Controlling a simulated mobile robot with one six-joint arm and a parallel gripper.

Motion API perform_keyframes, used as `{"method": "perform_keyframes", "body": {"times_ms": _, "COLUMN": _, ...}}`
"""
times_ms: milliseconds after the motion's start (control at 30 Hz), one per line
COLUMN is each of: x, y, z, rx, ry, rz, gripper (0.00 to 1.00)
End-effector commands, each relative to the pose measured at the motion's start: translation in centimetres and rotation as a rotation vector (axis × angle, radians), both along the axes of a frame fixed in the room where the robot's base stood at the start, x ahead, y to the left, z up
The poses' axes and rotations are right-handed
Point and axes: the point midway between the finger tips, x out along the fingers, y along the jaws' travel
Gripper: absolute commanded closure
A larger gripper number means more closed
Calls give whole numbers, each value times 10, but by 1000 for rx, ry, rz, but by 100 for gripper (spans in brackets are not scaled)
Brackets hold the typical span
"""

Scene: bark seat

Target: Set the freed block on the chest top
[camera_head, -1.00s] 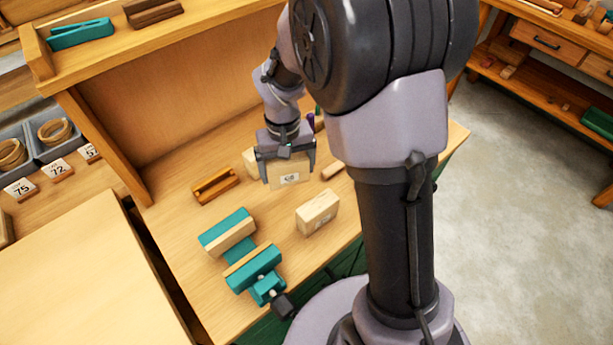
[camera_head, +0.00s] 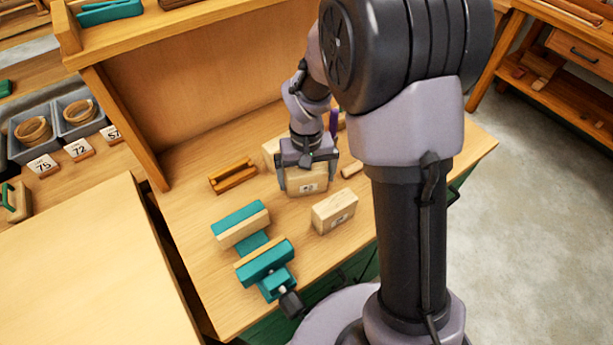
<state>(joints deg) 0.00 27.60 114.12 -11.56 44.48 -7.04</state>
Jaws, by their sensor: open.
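My gripper (camera_head: 308,180) points down over the bench with its jaws open. Another pale block (camera_head: 270,152) is partly hidden behind the gripper.
A teal vise (camera_head: 262,262) with an empty gap between its jaws sits at the front left. A brown grooved wooden piece (camera_head: 233,175) lies left of the gripper. A small wooden stick (camera_head: 352,169) lies to the right. A shelf wall (camera_head: 200,95) rises behind.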

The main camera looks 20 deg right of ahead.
Motion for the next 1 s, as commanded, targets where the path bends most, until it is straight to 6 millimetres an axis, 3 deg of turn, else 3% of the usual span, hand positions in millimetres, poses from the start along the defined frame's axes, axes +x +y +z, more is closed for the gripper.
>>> {"method": "perform_keyframes", "body": {"times_ms": 100, "x": 1, "y": 0, "z": 38, "rx": 0, "ry": -5, "rz": 1, "gripper": 0}}
{"method": "perform_keyframes", "body": {"times_ms": 300, "x": 1, "y": 0, "z": 92, "rx": 0, "ry": -4, "rz": 1, "gripper": 0}}
{"method": "perform_keyframes", "body": {"times_ms": 567, "x": -8, "y": 2, "z": 134, "rx": 10, "ry": -36, "rz": -19, "gripper": 0}}
{"method": "perform_keyframes", "body": {"times_ms": 667, "x": -38, "y": 9, "z": 179, "rx": 43, "ry": -127, "rz": -74, "gripper": 0}}
{"method": "perform_keyframes", "body": {"times_ms": 800, "x": -102, "y": 21, "z": 233, "rx": 119, "ry": -280, "rz": -173, "gripper": 0}}
{"method": "perform_keyframes", "body": {"times_ms": 900, "x": -143, "y": 29, "z": 251, "rx": 173, "ry": -374, "rz": -228, "gripper": 0}}
{"method": "perform_keyframes", "body": {"times_ms": 1000, "x": -171, "y": 35, "z": 256, "rx": 216, "ry": -440, "rz": -267, "gripper": 0}}
